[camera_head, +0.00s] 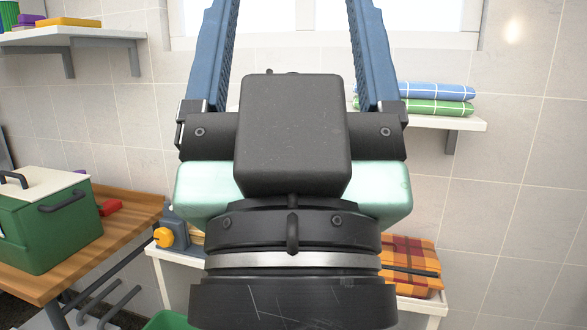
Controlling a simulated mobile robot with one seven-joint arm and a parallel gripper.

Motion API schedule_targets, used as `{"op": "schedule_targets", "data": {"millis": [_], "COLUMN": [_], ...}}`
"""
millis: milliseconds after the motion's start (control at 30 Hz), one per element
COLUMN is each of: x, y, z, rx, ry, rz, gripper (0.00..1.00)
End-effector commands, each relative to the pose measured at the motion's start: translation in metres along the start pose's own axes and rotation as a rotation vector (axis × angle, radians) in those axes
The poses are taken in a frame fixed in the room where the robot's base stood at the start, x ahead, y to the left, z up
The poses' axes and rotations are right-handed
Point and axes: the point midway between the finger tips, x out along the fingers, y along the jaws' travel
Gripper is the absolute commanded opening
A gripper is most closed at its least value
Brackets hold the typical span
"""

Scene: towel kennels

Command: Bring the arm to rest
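My gripper (293,22) rises in the middle of the view, seen from behind its dark wrist. Its two blue fingers point upward and stand wide apart. Their tips run out of the top of the picture. Nothing shows between the visible parts of the fingers except the wall and the window. My wrist and gripper body hide much of the scene's middle.
Folded blue and green checked towels (440,99) lie on a right wall shelf (462,124). An orange plaid cloth (409,258) lies on a low white table (437,303). A green box (45,232) stands on a wooden table (128,236) at left. Another shelf (60,37) hangs upper left.

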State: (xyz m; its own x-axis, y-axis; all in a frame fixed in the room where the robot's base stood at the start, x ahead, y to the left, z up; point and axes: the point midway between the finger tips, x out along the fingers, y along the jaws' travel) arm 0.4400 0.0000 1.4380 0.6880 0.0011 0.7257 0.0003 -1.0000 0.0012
Motion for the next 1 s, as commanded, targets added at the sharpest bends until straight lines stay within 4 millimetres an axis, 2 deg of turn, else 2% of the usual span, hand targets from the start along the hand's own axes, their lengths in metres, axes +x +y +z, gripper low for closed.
{"op": "schedule_targets", "data": {"millis": [33, 200, 300, 467, 1000], "x": [0.024, 0.053, 0.063, 0.068, 0.066], "y": [0.000, 0.000, 0.000, 0.000, 0.000], "z": [-0.022, -0.050, -0.059, -0.064, -0.063], "rx": [0.000, 0.000, 0.000, 0.000, 0.000], "ry": [0.000, 0.000, 0.000, 0.000, 0.000], "rz": [0.000, -0.001, -0.001, -0.001, 0.000], "gripper": [0.80, 0.80, 0.80, 0.80, 0.80]}}
